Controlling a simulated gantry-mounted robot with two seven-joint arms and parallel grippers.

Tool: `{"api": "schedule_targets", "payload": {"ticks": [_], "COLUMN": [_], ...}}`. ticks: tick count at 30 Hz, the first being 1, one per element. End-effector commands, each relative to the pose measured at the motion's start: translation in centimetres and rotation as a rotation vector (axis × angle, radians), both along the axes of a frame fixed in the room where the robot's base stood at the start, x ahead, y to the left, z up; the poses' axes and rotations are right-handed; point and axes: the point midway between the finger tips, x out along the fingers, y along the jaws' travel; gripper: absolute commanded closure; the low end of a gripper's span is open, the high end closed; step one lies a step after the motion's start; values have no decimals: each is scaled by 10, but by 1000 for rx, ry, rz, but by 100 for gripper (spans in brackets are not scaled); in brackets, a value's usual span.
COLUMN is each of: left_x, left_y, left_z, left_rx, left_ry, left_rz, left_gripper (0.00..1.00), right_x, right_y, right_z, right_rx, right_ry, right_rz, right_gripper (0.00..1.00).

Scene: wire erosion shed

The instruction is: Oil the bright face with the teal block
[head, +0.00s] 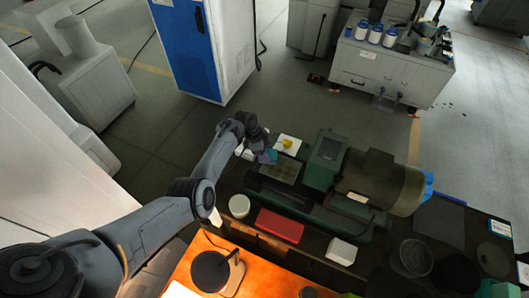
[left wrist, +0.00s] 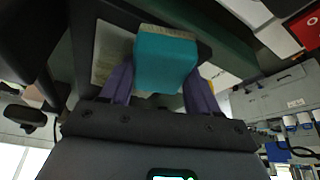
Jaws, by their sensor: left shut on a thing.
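The teal block (left wrist: 165,65) is held between the two purple-grey fingers of my left gripper (left wrist: 160,85) in the left wrist view. A tan layer runs along its far end. In the head view the block (head: 269,156) shows small at the tip of my left gripper (head: 262,156), just above the flat grey-green face (head: 283,173) of the machine. A paler flat panel (left wrist: 110,50) shows behind the block in the left wrist view. I cannot tell whether the block touches the face. My right gripper is not in view.
A white dish (head: 289,143) with something yellow lies just behind the block. The green machine (head: 324,160) stands to the right. A red tray (head: 280,226), a white round tub (head: 239,206) and a white box (head: 342,250) sit in front.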

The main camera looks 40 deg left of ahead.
Motion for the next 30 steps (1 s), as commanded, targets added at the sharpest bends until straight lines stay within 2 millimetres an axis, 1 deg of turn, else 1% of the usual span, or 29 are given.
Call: {"api": "schedule_targets", "payload": {"ticks": [1, 7, 17, 27, 30], "left_x": [0, 4, 8, 14, 15], "left_y": [-5, -21, -33, -58, -62], "left_z": [0, 1, 1, 0, 0], "left_rx": [-2, -2, -1, -1, -2], "left_ry": [2, 2, 2, 1, 1], "left_rz": [-3, -3, -1, -3, -2], "left_gripper": [63, 63, 63, 63, 63], "right_x": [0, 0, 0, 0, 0], "right_y": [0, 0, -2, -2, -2], "right_z": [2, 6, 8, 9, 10], "right_rx": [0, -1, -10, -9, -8], "right_ry": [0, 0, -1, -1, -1], "right_rz": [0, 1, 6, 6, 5], "right_gripper": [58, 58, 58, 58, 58]}}
